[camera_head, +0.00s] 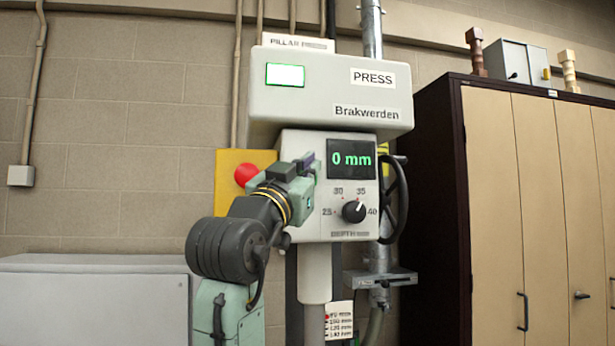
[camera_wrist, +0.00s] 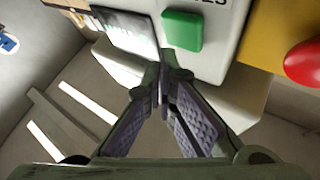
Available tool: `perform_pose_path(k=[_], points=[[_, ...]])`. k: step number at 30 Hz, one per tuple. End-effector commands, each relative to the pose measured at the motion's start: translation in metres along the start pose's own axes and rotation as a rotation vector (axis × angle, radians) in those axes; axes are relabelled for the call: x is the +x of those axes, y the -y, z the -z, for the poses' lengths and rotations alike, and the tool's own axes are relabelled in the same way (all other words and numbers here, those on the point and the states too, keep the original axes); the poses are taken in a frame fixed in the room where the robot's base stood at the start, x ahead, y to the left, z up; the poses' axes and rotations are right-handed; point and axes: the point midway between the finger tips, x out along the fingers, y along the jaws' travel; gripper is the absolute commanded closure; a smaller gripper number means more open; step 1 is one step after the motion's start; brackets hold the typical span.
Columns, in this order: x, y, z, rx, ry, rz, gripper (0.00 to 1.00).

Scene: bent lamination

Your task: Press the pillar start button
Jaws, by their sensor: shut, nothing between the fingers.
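The grey press (camera_head: 283,110) stands on a pillar against the wall. In the wrist view a green rectangular button (camera_wrist: 182,31) sits on its light face, between a dark-framed panel (camera_wrist: 125,30) and a yellow plate. In the head view my gripper and arm appear to hide that button. My gripper (camera_head: 307,165) is in front of the lower housing, just left of the "0 mm" display (camera_head: 351,159). In the wrist view the fingertips (camera_wrist: 164,78) meet with nothing held, a little below the green button in the picture. Contact with the face cannot be told.
A red round button (camera_head: 246,174) on a yellow plate (camera_head: 229,168) is left of my gripper. A depth knob (camera_head: 354,211) and black handwheel (camera_head: 394,200) are at right. A lit white-green rectangle (camera_head: 285,75) is on the upper housing. A cabinet (camera_head: 530,200) stands right.

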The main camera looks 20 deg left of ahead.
Motion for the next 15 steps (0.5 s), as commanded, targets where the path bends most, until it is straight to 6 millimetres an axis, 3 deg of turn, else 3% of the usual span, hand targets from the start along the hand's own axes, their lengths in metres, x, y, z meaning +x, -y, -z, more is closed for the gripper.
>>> perform_pose_path(k=[15], points=[[-0.031,-0.023,0.022,0.0,-0.001,0.0,1.0]])
